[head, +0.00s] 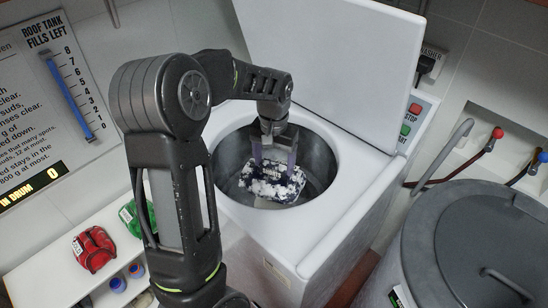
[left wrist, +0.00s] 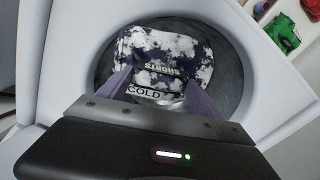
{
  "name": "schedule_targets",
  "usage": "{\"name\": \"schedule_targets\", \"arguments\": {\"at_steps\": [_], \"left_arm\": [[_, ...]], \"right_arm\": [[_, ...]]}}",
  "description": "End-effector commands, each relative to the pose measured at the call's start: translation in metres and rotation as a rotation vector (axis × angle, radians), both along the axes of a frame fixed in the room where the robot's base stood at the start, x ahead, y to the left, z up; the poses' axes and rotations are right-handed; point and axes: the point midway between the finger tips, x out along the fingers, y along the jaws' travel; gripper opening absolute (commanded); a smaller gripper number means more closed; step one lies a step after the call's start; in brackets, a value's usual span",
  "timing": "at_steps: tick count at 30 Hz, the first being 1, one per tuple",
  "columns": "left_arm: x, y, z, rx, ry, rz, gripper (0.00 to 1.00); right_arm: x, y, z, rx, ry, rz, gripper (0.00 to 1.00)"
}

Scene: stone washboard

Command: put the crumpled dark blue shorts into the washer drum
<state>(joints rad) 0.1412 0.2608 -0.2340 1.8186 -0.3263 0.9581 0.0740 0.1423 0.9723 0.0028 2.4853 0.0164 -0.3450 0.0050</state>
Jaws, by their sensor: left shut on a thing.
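The crumpled shorts (head: 270,182) are dark blue with white patches and hang inside the washer drum's mouth in the head view. In the left wrist view the shorts (left wrist: 165,58) show lettering reading "SHORTS" and "COLD". My left gripper (head: 275,160) reaches down into the drum and is shut on the shorts; its two purple-grey fingers (left wrist: 158,88) show in the left wrist view. The washer drum (head: 318,160) is a round grey metal tub with its lid (head: 325,50) raised. Whether the shorts touch the drum floor I cannot tell. My right gripper is not in view.
A grey lidded round tub (head: 460,240) stands at the right. A white shelf at left holds a red item (head: 94,249) and a green item (head: 135,216). Stop and start buttons (head: 409,120) sit beside the lid. A display (head: 35,185) reads "in drum 0".

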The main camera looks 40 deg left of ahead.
Motion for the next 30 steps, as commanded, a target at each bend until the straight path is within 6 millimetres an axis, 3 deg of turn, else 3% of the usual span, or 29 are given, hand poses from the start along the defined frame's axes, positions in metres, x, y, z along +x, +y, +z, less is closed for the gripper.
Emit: {"name": "schedule_targets", "arguments": {"at_steps": [1, 3, 30], "left_arm": [[-0.002, -0.002, -0.018, -0.003, 0.01, -0.002, 0.01], [-0.003, -0.002, -0.029, -0.004, 0.011, -0.002, 0.03], [-0.005, -0.007, -0.16, -0.012, 0.021, -0.012, 0.01]], "right_arm": [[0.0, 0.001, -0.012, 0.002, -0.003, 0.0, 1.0], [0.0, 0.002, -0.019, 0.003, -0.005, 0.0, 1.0], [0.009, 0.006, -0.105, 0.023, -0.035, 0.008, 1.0]]}}
